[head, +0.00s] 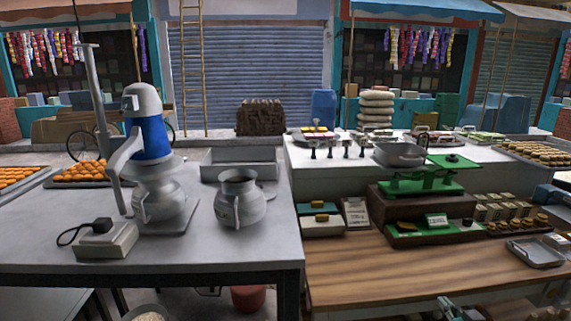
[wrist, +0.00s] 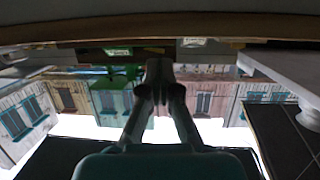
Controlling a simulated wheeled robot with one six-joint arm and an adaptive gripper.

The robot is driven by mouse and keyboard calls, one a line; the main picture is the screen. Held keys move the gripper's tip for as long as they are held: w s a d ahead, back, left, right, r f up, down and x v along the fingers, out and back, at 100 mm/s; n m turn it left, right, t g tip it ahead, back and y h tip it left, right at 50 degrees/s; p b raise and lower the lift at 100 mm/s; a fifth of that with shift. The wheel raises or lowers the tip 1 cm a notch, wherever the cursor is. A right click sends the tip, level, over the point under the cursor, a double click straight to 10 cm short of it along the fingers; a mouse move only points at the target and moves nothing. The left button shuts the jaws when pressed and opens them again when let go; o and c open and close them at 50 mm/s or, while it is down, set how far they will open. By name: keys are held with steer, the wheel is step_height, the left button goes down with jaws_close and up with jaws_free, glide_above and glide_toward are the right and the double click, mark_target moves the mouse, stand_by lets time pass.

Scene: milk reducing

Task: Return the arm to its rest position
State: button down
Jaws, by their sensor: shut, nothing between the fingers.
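My gripper (wrist: 160,75) shows in the wrist view, its two fingers brought together at the middle with nothing between them. The wrist view is upside down, with building fronts and bright sky behind the fingers. In the head view, a small grey and teal part at the bottom right edge, in front of the wooden counter (head: 345,262), looks like part of my arm. Most of the arm is out of the head view, so its full pose cannot be told.
A grey table (head: 200,252) at left holds a blue-and-grey machine (head: 150,140), a metal milk can (head: 240,200) and a small box with a black cable (head: 105,240). A green scale (head: 420,183) stands on the right counter. A brown edge (wrist: 60,36) spans the wrist view's top.

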steer(key=s+a+f+m, duration=0.1)
steer(key=s+a+f, duration=0.4)
steer(key=s, duration=0.3)
steer(key=s+a+f+h, duration=0.1)
steer(key=s+a+f, duration=0.45)
steer(key=s, duration=0.25)
steer(key=s+a+f+m, duration=0.1)
steer(key=s+a+f, duration=0.4)
steer(key=s+a, duration=0.15)
steer(key=s+a+r, duration=0.2)
steer(key=s+r, duration=0.1)
steer(key=s, duration=0.5)
steer(key=s+a+r+n+y, duration=0.1)
steer(key=s+a+r, duration=0.1)
steer(key=s, duration=0.7)
steer(key=s+a+r+n, duration=0.1)
steer(key=s+a+r, duration=0.2)
steer(key=s, duration=0.6)
steer(key=shift+r+y, duration=0.4)
steer(key=shift+r, duration=0.05)
steer(key=shift+s, duration=0.1)
